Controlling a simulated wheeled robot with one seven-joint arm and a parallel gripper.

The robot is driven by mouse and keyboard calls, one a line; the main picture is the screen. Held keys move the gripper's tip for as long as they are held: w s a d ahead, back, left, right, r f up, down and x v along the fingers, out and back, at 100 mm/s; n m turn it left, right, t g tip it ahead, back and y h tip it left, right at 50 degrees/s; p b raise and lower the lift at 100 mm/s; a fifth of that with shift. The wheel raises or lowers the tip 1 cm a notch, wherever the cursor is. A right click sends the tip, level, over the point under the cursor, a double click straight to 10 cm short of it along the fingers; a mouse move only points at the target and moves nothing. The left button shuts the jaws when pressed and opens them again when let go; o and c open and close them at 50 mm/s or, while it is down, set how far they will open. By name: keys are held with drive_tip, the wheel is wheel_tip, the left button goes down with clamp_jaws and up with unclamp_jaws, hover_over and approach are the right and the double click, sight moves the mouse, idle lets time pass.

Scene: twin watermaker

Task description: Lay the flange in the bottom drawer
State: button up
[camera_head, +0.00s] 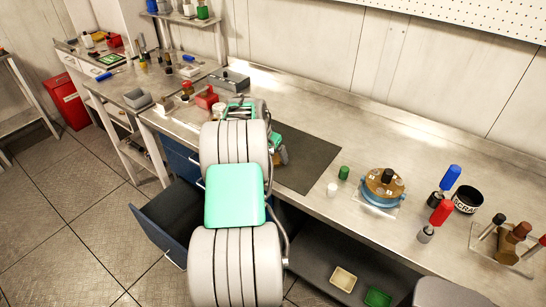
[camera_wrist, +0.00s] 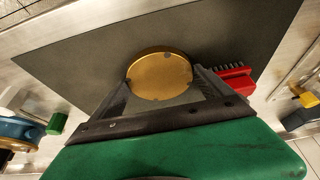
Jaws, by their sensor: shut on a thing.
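A round golden-brown flange (camera_wrist: 160,74) is between the two fingers of my gripper (camera_wrist: 162,82) in the wrist view, with a finger at each side of it. My gripper is shut on it, over the dark grey mat (camera_wrist: 75,65) on the bench. I cannot tell how high above the mat it is. In the head view my arm hides the flange and the fingertips. A drawer with a blue front (camera_head: 153,237) stands pulled out low under the bench, left of my arm. The part of its dark inside that shows looks empty.
A red brush (camera_wrist: 235,80) lies right of the flange in the wrist view. On the bench are a green cap (camera_head: 343,172), a white cap (camera_head: 332,189), a blue-and-brown round housing (camera_head: 382,188) and a black scrap cup (camera_head: 467,200). Floor left of the drawer is clear.

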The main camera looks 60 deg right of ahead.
drive_tip(key=c, duration=0.7)
drive_tip(key=shift+d+r, duration=0.1)
drive_tip(key=shift+r, duration=0.1)
drive_tip(key=shift+c, duration=0.4)
